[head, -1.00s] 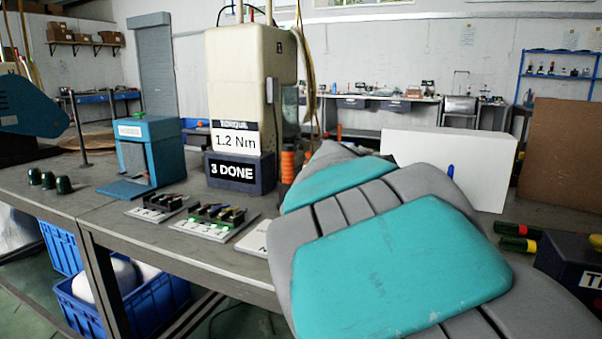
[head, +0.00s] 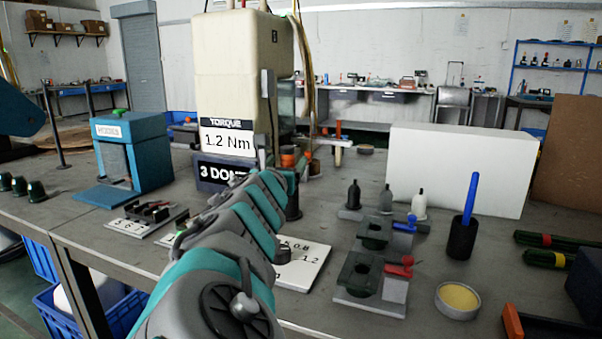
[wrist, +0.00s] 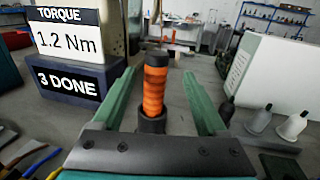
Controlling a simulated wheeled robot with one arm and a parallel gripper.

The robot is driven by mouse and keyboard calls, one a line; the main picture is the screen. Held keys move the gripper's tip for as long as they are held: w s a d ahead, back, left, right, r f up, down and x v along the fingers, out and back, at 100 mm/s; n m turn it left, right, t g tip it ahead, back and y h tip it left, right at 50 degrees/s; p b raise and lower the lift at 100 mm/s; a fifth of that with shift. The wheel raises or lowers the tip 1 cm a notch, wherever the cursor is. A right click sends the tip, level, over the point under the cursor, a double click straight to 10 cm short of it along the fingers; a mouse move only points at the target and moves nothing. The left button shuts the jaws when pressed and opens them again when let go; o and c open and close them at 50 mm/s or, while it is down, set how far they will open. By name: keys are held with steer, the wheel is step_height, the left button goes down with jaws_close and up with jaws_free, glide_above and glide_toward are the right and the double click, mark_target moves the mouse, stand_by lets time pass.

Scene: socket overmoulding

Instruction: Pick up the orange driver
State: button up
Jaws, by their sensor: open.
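The orange driver (wrist: 154,92) stands upright in a dark cup-like holder (wrist: 152,122) in the wrist view. Its grip is ribbed orange and its top is black. My gripper (wrist: 160,82) is open, with one green finger on each side of the driver; gaps show on both sides, and I cannot tell how far ahead the driver is. In the head view a small orange part of the driver (head: 289,158) shows beyond my arm, which hides most of the gripper.
The torque machine (head: 225,85) stands close to the left, with its "3 DONE" box (wrist: 70,84). To the right are small bottles (head: 386,198), clamp fixtures (head: 372,280), a blue-handled tool in a black cup (head: 462,238) and a white panel (head: 460,170). A labelled white board (head: 305,268) lies below my arm.

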steer(key=shift+w+d, duration=0.15)
steer(key=shift+w, duration=1.05)
steer(key=shift+w+d+r, duration=0.1)
steer(key=shift+w+r, duration=0.05)
steer(key=shift+w, duration=2.3)
jaws_close()
